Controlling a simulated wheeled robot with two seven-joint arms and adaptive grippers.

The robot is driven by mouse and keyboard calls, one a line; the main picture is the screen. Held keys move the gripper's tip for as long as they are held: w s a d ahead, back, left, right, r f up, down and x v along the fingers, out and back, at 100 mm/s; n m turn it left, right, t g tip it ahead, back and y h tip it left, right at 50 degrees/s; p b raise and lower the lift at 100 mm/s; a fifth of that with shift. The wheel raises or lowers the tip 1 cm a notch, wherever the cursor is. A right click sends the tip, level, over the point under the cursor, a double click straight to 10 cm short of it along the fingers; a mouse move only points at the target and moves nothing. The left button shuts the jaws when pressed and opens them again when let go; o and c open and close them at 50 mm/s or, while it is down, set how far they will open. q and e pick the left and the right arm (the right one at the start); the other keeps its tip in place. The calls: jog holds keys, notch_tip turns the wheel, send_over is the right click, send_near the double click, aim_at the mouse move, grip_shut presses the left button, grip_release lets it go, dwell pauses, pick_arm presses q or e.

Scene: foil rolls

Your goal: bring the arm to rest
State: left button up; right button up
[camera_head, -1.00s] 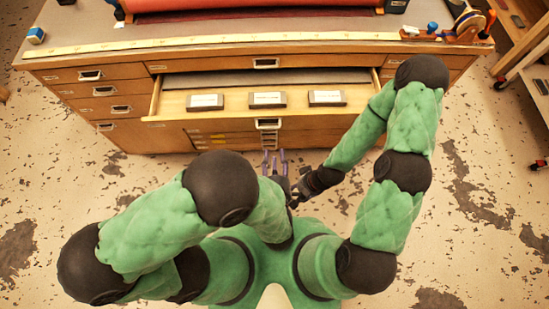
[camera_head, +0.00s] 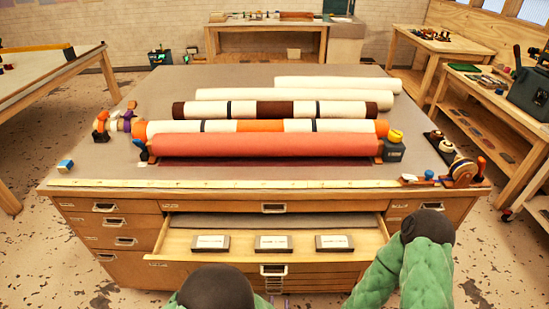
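My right arm shows as a dark joint (camera_head: 428,226) and green padded links (camera_head: 425,275) at the lower right, beside the right end of the open drawer (camera_head: 170,243). A faint bit of purple fingertip shows at the bottom edge, below the drawer handles; the rest of the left gripper is out of frame. My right gripper is out of frame. Nothing held can be seen.
The drawer holds three labelled blocks (camera_head: 273,243). The wooden cabinet (camera_head: 130,207) carries several rolls on top, a red one (camera_head: 265,144) nearest. A yellow measuring strip (camera_head: 250,184) runs along its front edge. Side benches stand left and right; speckled floor shows around.

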pick_arm(q)
jog(key=s+a+f+m+g+h, duration=0.2)
jog(key=s+a+f+m+g, duration=0.1)
jog(key=a+f+m+g, duration=0.2)
jog(key=s+a+f+m+g+h, duration=0.1)
jog(key=s+a+f+m+g, duration=0.3)
jog(key=f, duration=0.6)
jog(key=a+m+g, duration=0.2)
jog(key=m, duration=0.1)
jog(key=shift+s+f+g+h, duration=0.2)
jog(key=shift+f+g+h, duration=0.1)
jog(key=shift+g+h, duration=0.1)
